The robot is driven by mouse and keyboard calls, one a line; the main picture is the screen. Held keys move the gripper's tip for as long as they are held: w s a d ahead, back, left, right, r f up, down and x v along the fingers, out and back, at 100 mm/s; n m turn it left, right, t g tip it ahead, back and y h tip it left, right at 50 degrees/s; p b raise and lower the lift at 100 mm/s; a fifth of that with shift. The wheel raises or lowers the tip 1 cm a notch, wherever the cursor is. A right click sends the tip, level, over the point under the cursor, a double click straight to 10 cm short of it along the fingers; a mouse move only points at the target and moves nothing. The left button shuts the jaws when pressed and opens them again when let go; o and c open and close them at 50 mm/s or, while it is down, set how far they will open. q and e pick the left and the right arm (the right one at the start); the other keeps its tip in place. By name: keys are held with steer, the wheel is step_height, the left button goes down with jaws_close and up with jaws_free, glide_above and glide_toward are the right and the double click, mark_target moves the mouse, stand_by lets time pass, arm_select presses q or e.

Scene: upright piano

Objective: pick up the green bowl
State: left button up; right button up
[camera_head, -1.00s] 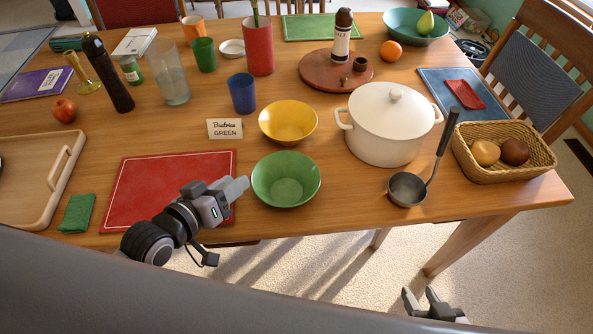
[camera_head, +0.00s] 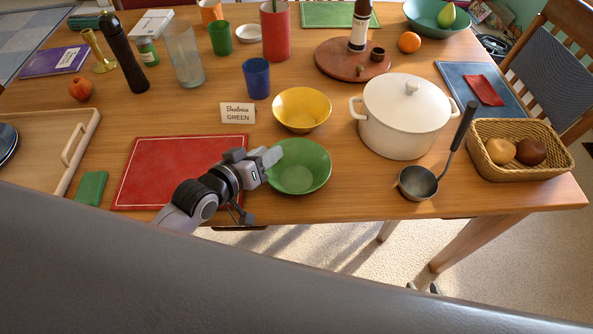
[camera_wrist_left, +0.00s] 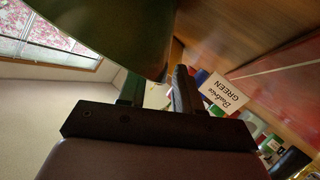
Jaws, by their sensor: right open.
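The green bowl (camera_head: 299,168) stands upright on the table near its front edge, right of the red placemat. My left gripper (camera_head: 270,157) is at the bowl's left rim in the head view. In the left wrist view the bowl (camera_wrist_left: 110,30) looms dark and close, its rim reaching in between the two parted fingers (camera_wrist_left: 155,90). The fingers look open; whether either touches the rim I cannot tell. My right gripper (camera_head: 423,288) shows only its fingertips at the bottom of the head view, below the table edge, open.
A yellow bowl (camera_head: 301,108) stands just behind the green bowl. A white pot (camera_head: 402,125) and a ladle (camera_head: 419,183) are to its right. A name card (camera_head: 237,113) stands behind the red placemat (camera_head: 160,165). A wicker basket (camera_head: 487,160) is at the right.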

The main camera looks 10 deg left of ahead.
arm_select(q)
jaws_close()
